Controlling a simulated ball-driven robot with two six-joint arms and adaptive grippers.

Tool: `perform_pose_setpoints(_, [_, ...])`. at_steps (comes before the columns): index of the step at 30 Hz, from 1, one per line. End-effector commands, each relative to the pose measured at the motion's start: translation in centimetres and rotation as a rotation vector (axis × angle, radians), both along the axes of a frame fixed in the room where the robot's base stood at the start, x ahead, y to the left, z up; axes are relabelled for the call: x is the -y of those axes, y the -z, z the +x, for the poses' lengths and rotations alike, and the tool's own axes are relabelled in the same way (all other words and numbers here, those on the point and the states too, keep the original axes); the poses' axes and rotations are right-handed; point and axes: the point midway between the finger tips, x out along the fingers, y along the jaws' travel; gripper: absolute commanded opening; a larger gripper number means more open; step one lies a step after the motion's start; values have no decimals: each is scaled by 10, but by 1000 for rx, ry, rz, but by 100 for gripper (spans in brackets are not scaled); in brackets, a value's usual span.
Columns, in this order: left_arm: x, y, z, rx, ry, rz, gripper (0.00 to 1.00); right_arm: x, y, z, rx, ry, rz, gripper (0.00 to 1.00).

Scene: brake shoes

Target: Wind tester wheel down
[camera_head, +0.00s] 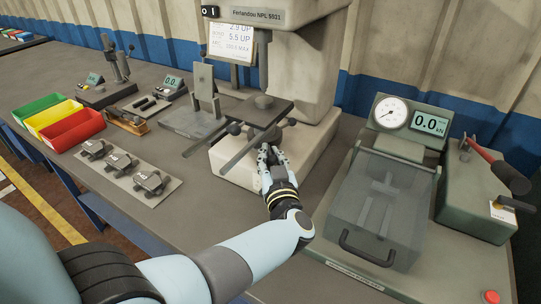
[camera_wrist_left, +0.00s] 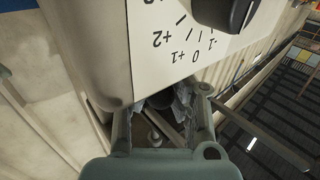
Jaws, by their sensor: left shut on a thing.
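My left gripper (camera_head: 268,152) is at the front of the base, just below the spokes. In the left wrist view the fingers (camera_wrist_left: 167,100) are closed in on a dark part, probably a wheel handle, mostly hidden between them. A marked dial plate (camera_wrist_left: 195,45) with a black knob (camera_wrist_left: 225,12) is close beyond. My right gripper is out of view.
A press-like unit with a gauge (camera_head: 392,112) and a clear cover (camera_head: 380,210) stands to the right, beside a box with a red-handled lever (camera_head: 495,165). Coloured bins (camera_head: 72,130) and a tray of metal parts (camera_head: 125,168) lie left. Bench is clear in front of the tray.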

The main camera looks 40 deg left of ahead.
Motion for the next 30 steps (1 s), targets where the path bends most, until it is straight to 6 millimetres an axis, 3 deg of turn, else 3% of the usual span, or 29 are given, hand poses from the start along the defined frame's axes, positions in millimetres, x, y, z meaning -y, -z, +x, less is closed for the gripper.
perform_pose_setpoints(5, [-2, 2, -3, -4, -4, 1, 0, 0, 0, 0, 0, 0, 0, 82])
perform_pose_setpoints(6, [-2, 2, -3, -4, -4, 1, 10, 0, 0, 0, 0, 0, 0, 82])
perform_pose_setpoints(15, [-1, 3, -3, -5, -3, -1, 47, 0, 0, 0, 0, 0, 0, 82])
perform_pose_setpoints(30, [-1, 1, -1, -2, 2, -1, 47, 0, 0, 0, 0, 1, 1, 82])
